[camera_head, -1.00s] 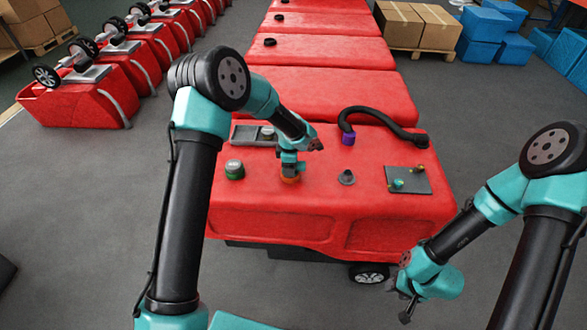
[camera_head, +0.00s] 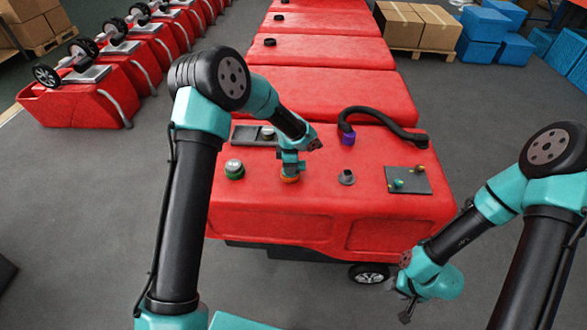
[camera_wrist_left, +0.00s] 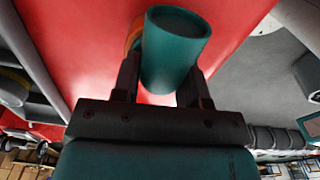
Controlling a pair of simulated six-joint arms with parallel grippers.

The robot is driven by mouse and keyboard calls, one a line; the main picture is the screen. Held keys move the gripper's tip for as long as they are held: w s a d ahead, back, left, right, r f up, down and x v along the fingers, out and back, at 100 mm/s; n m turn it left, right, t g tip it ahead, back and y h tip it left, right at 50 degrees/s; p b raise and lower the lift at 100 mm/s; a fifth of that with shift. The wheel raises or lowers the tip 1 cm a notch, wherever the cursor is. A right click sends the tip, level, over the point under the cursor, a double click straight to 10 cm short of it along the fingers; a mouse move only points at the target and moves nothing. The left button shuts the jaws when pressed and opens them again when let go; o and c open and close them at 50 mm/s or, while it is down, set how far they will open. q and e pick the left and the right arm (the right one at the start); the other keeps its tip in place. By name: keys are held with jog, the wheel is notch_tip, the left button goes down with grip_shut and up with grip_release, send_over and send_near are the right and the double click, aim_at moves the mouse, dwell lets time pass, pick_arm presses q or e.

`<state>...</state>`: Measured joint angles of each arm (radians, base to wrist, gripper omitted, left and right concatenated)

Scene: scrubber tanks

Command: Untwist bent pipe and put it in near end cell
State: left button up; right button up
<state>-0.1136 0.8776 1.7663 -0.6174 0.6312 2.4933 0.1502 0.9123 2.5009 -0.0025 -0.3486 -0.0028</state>
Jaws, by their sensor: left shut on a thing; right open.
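The bent pipe (camera_wrist_left: 172,55) is teal and stands between the fingers of my left gripper (camera_wrist_left: 160,82) in the left wrist view, its open end towards the camera. In the head view my left gripper (camera_head: 291,168) is shut on it, low over the red tank top. An orange ring (camera_head: 290,179) shows at the pipe's foot, at the tank top. The fingers hide much of the pipe. A dark tray (camera_head: 243,133) lies behind and left, with a pale-capped round part in its right portion. My right gripper (camera_head: 407,306) is open and empty, in front of the tank, at right.
A grey port (camera_head: 346,177), a black hose (camera_head: 378,124) with a purple cuff (camera_head: 348,138), and a dark plate (camera_head: 408,181) with small fittings are to the right. More red tanks (camera_head: 330,91) stand behind.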

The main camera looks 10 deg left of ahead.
pick_arm(q)
jog(key=shift+s+f+n, duration=0.1)
jog(key=shift+f+n, duration=0.2)
jog(key=shift+n, duration=0.1)
jog(key=shift+n, duration=0.5)
grip_shut()
jog(key=shift+n, duration=0.7)
jog(key=shift+n, duration=0.5)
jog(key=shift+r, duration=1.35)
jog(key=shift+r, duration=2.35)
